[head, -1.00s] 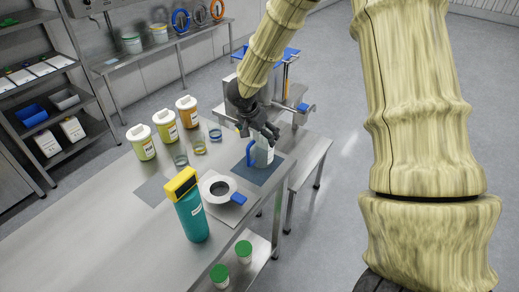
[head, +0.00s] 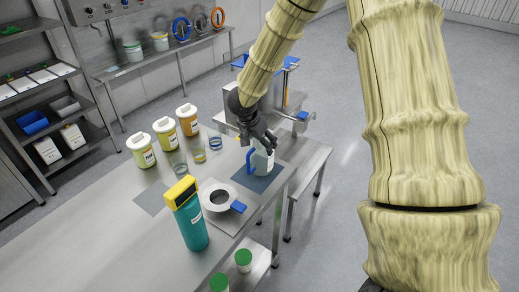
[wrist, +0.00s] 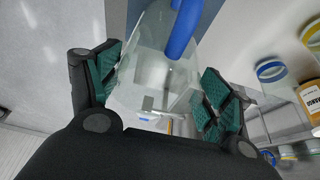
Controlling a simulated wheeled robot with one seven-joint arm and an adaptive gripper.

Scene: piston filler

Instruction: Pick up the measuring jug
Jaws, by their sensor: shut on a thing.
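The measuring jug (head: 264,162) is clear with a blue handle (head: 250,160). It is at the dark blue mat (head: 262,183) near the table's far right corner. My gripper (head: 259,143) comes down on it from above and is shut on its upper part. In the wrist view the jug (wrist: 150,75) stands between the green-padded fingers (wrist: 160,95), with the blue handle at the top. I cannot tell whether the jug's base touches the mat.
A teal bottle with a yellow top (head: 187,215) and a white funnel-like piece (head: 217,194) stand nearer. Floor to the right is clear.

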